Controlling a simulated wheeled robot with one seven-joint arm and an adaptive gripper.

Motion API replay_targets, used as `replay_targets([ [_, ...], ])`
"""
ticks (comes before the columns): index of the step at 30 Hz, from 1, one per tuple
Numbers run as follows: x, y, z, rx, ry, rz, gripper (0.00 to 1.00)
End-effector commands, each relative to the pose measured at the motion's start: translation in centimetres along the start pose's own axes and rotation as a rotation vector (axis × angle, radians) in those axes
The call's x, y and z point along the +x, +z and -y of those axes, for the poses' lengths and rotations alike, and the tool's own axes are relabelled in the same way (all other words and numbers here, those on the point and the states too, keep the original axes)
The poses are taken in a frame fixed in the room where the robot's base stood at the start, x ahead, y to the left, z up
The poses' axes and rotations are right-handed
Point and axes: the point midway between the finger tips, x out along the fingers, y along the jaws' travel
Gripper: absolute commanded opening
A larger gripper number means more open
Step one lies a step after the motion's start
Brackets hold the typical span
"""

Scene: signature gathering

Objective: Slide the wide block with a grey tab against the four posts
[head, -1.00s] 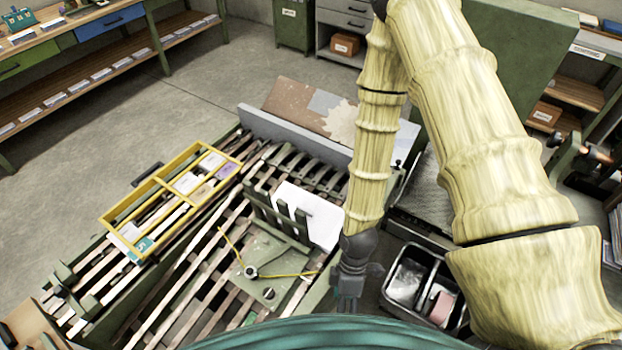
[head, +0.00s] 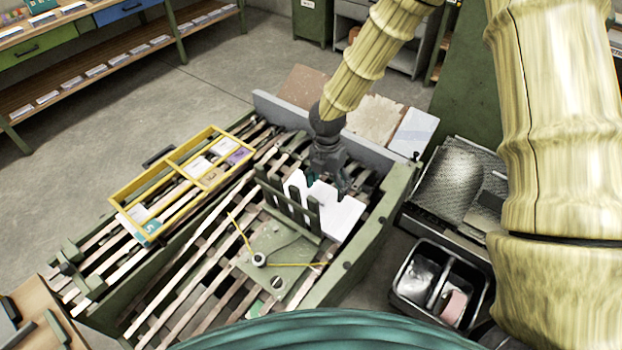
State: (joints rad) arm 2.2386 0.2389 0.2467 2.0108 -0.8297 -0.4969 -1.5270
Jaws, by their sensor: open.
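My gripper (head: 328,184) is open and points down at the far edge of the block. Its fingers overlap that edge in the picture, and whether they touch it is unclear. A small teal patch shows between the fingers.
A yellow divided frame (head: 124,191) lies to the left. A grey rail (head: 275,113) runs along the back. A black two-part bin (head: 408,291) stands to the right.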

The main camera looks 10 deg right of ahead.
Motion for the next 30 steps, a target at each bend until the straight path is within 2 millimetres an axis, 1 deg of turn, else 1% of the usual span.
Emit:
replay_targets([
  [1, 0.3, 0.8, -1.1, 0.01, 0.024, 0.015, 0.79],
  [3, 0.0, 1.7, -2.1, 0.023, 0.049, 0.03, 0.79],
  [6, -0.5, 2.4, -3.1, 0.034, 0.071, 0.044, 0.79],
  [11, -0.8, 2.6, -3.4, 0.04, 0.079, 0.048, 0.79],
  [19, -0.7, 2.6, -3.3, 0.039, 0.078, 0.047, 0.79],
  [25, 0.7, 2.6, -3.5, 0.039, 0.077, 0.046, 0.79],
  [30, 2.8, 2.7, -3.5, 0.038, 0.075, 0.047, 0.79],
])
